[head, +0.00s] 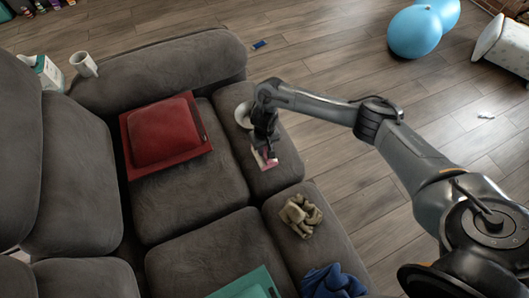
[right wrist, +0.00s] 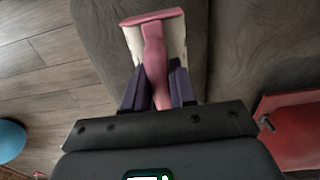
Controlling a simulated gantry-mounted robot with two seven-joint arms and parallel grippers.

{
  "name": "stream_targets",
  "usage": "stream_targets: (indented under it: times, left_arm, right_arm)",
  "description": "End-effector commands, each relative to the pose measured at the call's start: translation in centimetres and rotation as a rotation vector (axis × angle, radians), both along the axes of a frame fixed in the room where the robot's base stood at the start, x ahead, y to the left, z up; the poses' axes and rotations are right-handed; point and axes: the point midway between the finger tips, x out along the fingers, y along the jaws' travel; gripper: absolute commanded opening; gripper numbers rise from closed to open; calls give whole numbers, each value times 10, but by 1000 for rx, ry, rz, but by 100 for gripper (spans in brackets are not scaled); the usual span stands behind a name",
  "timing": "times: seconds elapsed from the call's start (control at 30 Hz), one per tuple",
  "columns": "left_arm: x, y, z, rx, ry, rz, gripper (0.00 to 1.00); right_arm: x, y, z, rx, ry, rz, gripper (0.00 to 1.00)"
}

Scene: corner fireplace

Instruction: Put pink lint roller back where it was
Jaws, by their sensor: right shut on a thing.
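The pink lint roller (right wrist: 153,55) has a pink handle and frame and a pale roller part. In the right wrist view its handle is between the two dark purple fingers of my right gripper (right wrist: 158,90), which is shut on it. In the head view the lint roller (head: 265,160) shows just below my right gripper (head: 264,148), over the grey sofa seat. I cannot tell whether the roller touches the cushion. My left gripper is not in view.
A white round object (head: 243,115) lies beside my right gripper. A red cushioned tray (head: 163,138), a beige crumpled thing (head: 300,215), a blue cloth (head: 331,283) and a teal item (head: 248,285) lie on the sofa. A mug (head: 84,64) stands on the armrest.

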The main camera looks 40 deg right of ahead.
Motion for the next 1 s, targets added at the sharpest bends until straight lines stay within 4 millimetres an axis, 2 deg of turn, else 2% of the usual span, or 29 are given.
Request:
stream_targets:
  times: [0.03,0.13,0.6,0.63,0.77,1.0]
  left_arm:
    - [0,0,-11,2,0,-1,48]
    - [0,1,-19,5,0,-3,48]
    - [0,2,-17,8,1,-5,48]
    - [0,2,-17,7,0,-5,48]
    - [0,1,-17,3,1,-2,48]
    - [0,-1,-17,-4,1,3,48]
  right_arm:
    - [-1,0,-13,-1,1,0,1]
    - [0,0,-24,-1,1,0,1]
    - [-1,0,-28,1,2,1,1]
    - [-1,0,-28,0,1,1,30]
    - [-1,0,-28,0,1,1,50]
    - [0,0,-28,0,1,1,51]
